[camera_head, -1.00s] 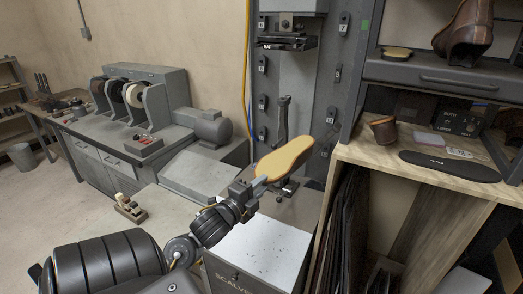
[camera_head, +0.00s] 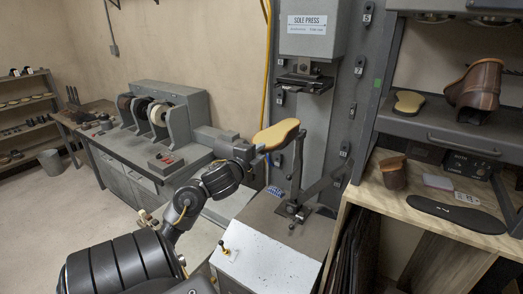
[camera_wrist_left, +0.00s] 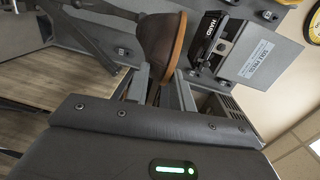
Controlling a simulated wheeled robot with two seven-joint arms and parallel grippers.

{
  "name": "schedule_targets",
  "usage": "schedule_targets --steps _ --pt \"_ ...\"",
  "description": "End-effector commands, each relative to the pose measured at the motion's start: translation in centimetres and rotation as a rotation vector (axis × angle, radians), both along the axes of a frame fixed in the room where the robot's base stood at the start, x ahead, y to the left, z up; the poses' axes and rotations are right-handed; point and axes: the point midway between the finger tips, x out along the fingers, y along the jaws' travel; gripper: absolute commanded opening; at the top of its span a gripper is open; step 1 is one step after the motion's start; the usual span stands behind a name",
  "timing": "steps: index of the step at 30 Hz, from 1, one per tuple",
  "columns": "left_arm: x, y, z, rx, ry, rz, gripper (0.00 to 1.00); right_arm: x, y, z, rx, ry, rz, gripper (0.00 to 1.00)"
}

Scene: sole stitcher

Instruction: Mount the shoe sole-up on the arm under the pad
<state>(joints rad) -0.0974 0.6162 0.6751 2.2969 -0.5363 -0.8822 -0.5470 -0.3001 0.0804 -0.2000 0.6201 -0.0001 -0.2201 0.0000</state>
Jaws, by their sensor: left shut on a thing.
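The shoe (camera_head: 275,134) shows its tan sole facing up in the head view. My left gripper (camera_head: 261,148) is shut on it from the left. In the left wrist view the brown upper of the shoe (camera_wrist_left: 160,45) sits between the two fingers (camera_wrist_left: 162,92). The sole press stands behind, with its dark flat pad (camera_head: 305,80) above and to the right of the shoe. The upright arm (camera_head: 297,172) rises below the pad. Its top is hidden by the shoe, so I cannot tell whether they touch. My right gripper is not in view.
A white-topped box (camera_head: 265,255) stands in front of the press. At right, a wooden bench (camera_head: 385,195) carries a small brown shoe piece (camera_head: 393,173) and a black sole (camera_head: 457,215). A brown boot (camera_head: 480,88) is on the shelf above. A grinder bench (camera_head: 150,165) is at left.

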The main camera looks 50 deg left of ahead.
Motion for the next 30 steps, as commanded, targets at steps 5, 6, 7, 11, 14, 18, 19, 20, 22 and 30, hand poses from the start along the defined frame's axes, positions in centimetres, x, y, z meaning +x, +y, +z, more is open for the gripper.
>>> schedule_targets --steps 5,6,7,11,14,18,19,20,22,30 --pt "0.5 0.2 0.1 -0.002 -0.004 -0.001 0.0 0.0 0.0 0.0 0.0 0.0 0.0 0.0" --pt "0.7 0.3 0.1 -0.002 -0.004 -0.001 0.0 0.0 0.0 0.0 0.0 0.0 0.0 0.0" --pt "0.9 0.3 0.1 -0.002 -0.004 0.0 0.0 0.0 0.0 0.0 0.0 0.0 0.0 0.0" --pt "2.1 0.7 0.1 -0.003 -0.004 -0.001 0.0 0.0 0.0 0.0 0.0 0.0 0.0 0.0" --pt "3.1 1.1 0.1 -0.001 -0.005 -0.001 0.0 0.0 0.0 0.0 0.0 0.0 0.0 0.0" --pt "4.5 1.5 0.1 -0.002 -0.006 -0.001 0.0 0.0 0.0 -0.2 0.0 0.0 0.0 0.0" --pt "4.8 1.7 0.0 -0.001 -0.005 -0.002 0.0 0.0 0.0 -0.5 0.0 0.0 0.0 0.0" --pt "5.2 1.8 0.0 -0.001 -0.006 -0.001 0.0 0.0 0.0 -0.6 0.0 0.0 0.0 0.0" --pt "5.9 2.0 -0.1 0.0 -0.005 -0.002 0.0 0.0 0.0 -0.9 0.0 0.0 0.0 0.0" --pt "8.6 3.0 0.0 -0.001 -0.006 -0.001 0.0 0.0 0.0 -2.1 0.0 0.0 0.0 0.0"
